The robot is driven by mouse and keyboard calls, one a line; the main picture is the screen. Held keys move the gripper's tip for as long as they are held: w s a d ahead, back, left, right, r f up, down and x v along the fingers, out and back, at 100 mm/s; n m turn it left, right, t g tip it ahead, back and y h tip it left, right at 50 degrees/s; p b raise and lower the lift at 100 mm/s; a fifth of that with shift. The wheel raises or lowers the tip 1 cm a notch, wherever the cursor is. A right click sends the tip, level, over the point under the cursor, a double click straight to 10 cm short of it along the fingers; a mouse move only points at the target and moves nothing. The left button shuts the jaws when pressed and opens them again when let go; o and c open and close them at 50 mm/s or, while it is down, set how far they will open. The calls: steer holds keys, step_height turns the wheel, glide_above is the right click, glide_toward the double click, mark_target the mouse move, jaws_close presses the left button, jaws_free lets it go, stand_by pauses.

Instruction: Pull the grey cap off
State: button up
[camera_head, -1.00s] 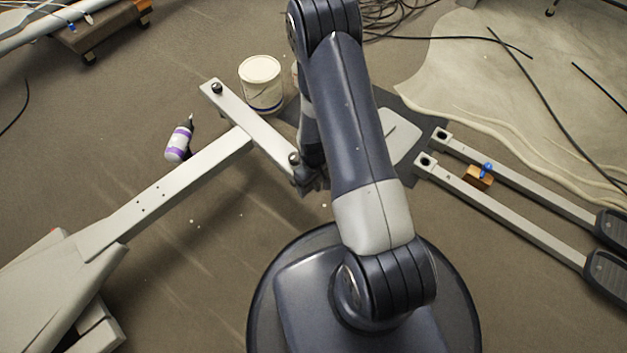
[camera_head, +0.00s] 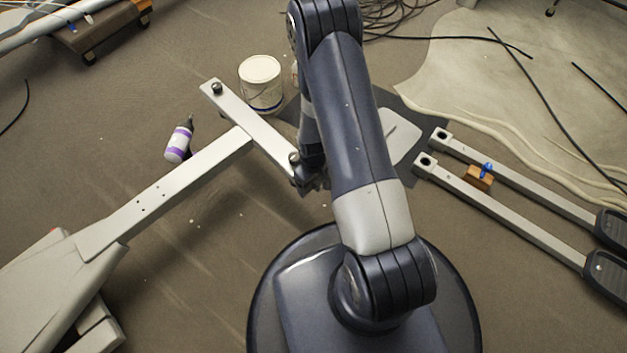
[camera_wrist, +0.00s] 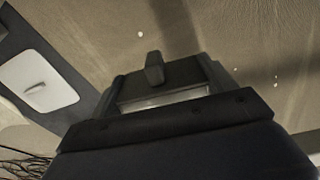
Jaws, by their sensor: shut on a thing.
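A pale crossbar (camera_head: 246,122) on the floor support has a dark round knob near each end. My gripper (camera_head: 312,180) is at the crossbar's near right end, partly hidden behind my arm. In the wrist view my gripper (camera_wrist: 160,78) is shut on the grey cap (camera_wrist: 165,97), which shows only as a pale strip between the dark jaws. Most of the cap is hidden by the gripper. I cannot tell whether the cap touches the crossbar's end.
A white bucket (camera_head: 261,82) stands behind the crossbar, and a purple-banded bottle (camera_head: 179,144) lies left of it. Two pedal rails (camera_head: 520,220) lie at the right with a wooden block (camera_head: 479,178). Cables lie at the back.

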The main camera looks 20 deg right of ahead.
steer(key=shift+s+d, duration=0.1)
steer(key=shift+s, duration=0.05)
steer(key=s+d, duration=0.3)
steer(key=s, duration=0.4)
steer(key=shift+d+b, duration=0.2)
steer(key=shift+b, duration=0.2)
stand_by(0.4)
